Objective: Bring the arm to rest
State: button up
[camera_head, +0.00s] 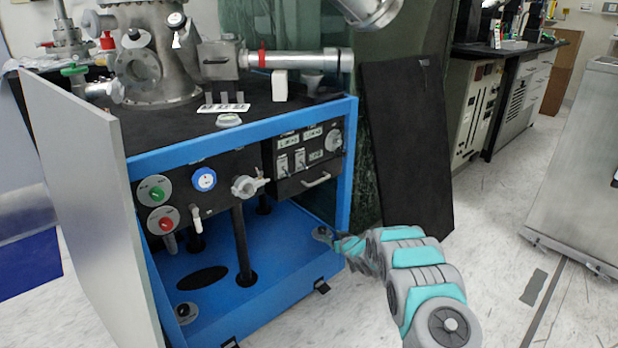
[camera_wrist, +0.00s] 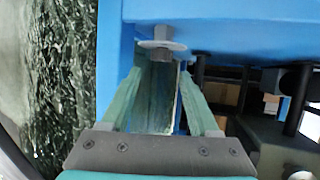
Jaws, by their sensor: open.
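My teal and grey arm (camera_head: 413,270) reaches from the lower right toward the front right corner of the blue vacuum cart. My gripper (camera_wrist: 160,68) is open, its two greenish fingers apart. In the head view my gripper (camera_head: 338,240) is small and partly hidden by the wrist. A grey disc with a short stem (camera_wrist: 161,45) shows just beyond the fingertips, against the blue frame; contact cannot be told. It looks like the grey round fitting (camera_head: 322,233) at the cart's lower right corner. Nothing is visibly held.
The blue cart frame (camera_head: 349,180) carries a control panel and metal vacuum chamber (camera_head: 160,60). A grey panel (camera_head: 92,190) stands open at left. A black panel (camera_head: 405,150) leans behind my arm. Open floor (camera_head: 500,250) lies to the right, before a grey cabinet (camera_head: 580,160).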

jog(key=s+d+r+g+h, duration=0.1)
jog(key=s+d+r+h, duration=0.2)
jog(key=d+r, duration=0.4)
jog(key=s+d+r+m+g+h+p, duration=0.1)
jog(key=s+d+r+m+g+h, duration=0.15)
jog(key=s+r, duration=0.65)
jog(key=s+d+r+m+g+h+p, duration=0.1)
jog(key=s+r+g+h, duration=0.15)
jog(key=s+r, duration=0.6)
jog(key=s+a+r+g+y, duration=0.1)
jog(key=s+a+r+g, duration=0.1)
jog(key=s, duration=1.4)
jog(key=s+a+r+g+y+p, duration=0.1)
jog(key=s+a, duration=0.5)
jog(key=s, duration=1.1)
jog(key=s+a+r+g+y, duration=0.2)
jog(key=s+a+r+g, duration=0.1)
jog(key=s, duration=1.4)
jog(key=a+g, duration=0.1)
jog(key=g, duration=0.1)
jog(key=shift+s+r+g, duration=0.2)
jog(key=shift+r+g, duration=0.05)
jog(key=shift+g, duration=0.05)
jog(key=shift+a, duration=0.15)
